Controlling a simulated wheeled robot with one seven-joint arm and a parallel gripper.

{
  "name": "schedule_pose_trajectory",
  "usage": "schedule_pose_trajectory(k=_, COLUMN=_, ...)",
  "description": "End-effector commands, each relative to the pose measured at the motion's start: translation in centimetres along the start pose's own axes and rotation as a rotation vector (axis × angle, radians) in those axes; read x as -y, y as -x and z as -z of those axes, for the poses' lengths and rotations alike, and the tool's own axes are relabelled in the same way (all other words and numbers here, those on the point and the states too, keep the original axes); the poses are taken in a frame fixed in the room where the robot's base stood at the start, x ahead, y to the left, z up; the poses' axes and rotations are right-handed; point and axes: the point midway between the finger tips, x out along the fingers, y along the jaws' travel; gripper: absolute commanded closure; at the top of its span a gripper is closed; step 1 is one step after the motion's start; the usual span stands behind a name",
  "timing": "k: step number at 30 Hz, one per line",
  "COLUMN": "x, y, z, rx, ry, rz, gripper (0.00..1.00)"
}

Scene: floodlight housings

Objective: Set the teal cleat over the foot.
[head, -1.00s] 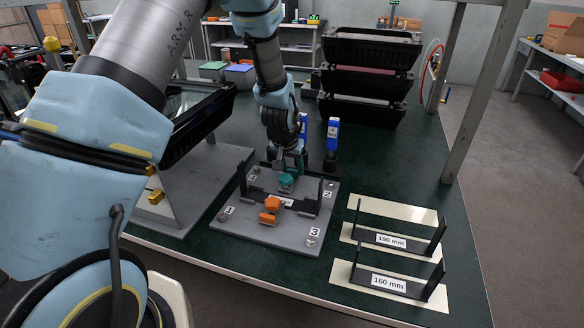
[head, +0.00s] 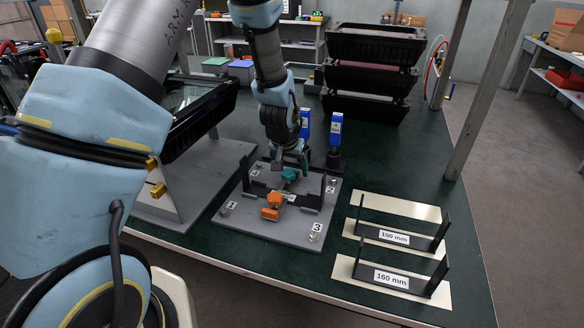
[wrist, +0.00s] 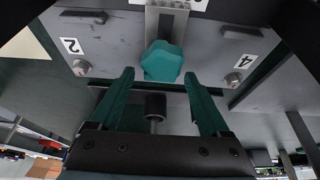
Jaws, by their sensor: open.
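The teal cleat (head: 289,175) sits at the far side of the black bracket (head: 306,199) on the grey plate (head: 262,232). In the wrist view its teal knob (wrist: 162,62) lies just beyond and between the fingertips, over a pale metal strip. My gripper (wrist: 158,74) is open, one green finger on each side, with visible gaps to the knob. In the head view my gripper (head: 292,165) is low over the cleat's far side. The foot under the cleat is hidden, so I cannot tell whether the cleat covers it.
An orange cleat (head: 272,203) sits on the plate's near side. Blue-topped tools (head: 335,130) stand close behind my gripper. Two gauges, 190 mm (head: 394,238) and 160 mm (head: 391,279), lie to the right. Black housings (head: 370,75) are stacked behind.

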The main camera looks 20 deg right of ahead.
Motion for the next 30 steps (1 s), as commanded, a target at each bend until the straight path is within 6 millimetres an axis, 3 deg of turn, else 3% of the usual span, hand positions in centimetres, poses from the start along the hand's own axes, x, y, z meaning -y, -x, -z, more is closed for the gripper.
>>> schedule_pose_trajectory(k=5, x=0.0, y=1.1, z=0.1, rx=-0.003, ry=0.0, rz=0.0, gripper=0.2)
schedule_pose_trajectory(k=21, x=0.0, y=9.6, z=0.1, rx=-0.003, ry=0.0, rz=0.0, gripper=0.2)
schedule_pose_trajectory(k=30, x=0.0, y=10.8, z=-0.1, rx=0.001, ry=0.0, rz=0.0, gripper=0.2)
